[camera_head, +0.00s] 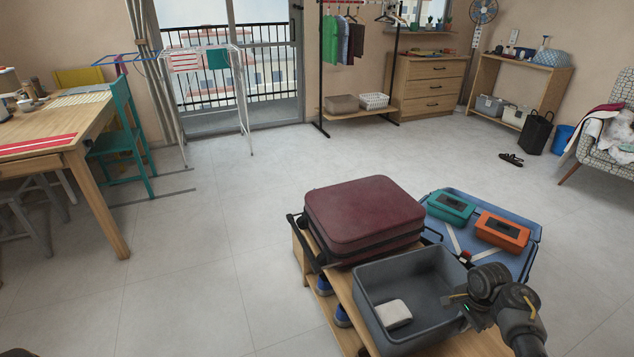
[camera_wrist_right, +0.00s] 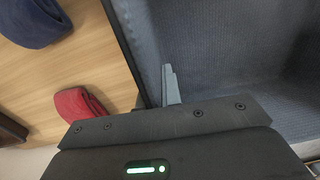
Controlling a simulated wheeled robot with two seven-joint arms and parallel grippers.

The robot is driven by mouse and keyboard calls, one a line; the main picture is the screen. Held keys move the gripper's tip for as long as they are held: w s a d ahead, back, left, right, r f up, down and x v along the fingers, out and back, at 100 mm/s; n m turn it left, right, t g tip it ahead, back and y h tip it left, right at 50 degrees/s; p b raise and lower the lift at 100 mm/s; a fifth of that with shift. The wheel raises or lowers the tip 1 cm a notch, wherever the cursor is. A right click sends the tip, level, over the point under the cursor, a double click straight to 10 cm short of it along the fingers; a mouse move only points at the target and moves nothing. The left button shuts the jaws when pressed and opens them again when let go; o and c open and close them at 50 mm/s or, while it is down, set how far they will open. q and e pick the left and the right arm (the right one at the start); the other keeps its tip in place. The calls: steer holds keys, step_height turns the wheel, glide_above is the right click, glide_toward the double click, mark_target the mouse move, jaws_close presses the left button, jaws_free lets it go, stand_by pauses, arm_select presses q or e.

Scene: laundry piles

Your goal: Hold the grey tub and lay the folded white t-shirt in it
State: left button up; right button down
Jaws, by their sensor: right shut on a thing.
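The grey tub (camera_head: 366,303) stands on a wooden bench in the lower right of the head view. The folded white t-shirt (camera_head: 393,314) lies as a small pad on the tub floor, toward the near left side. My right gripper (camera_head: 455,299) is shut on the tub's right wall. In the right wrist view, one finger (camera_wrist_right: 171,85) shows against the tub's grey inside (camera_wrist_right: 220,50), and the other finger is hidden. My left gripper is not in view.
A closed maroon suitcase (camera_head: 364,215) lies just behind the tub. A blue open case (camera_head: 525,262) with a teal box (camera_head: 451,206) and an orange box (camera_head: 502,231) is behind right. Navy (camera_wrist_right: 32,20) and red (camera_wrist_right: 80,104) cloths lie on wood beside the tub.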

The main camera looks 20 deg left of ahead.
steer(key=c, duration=1.5)
jaws_free()
step_height(320, 180, up, 12)
steer(key=shift+s+d, duration=0.1)
steer(key=shift+s, duration=0.05)
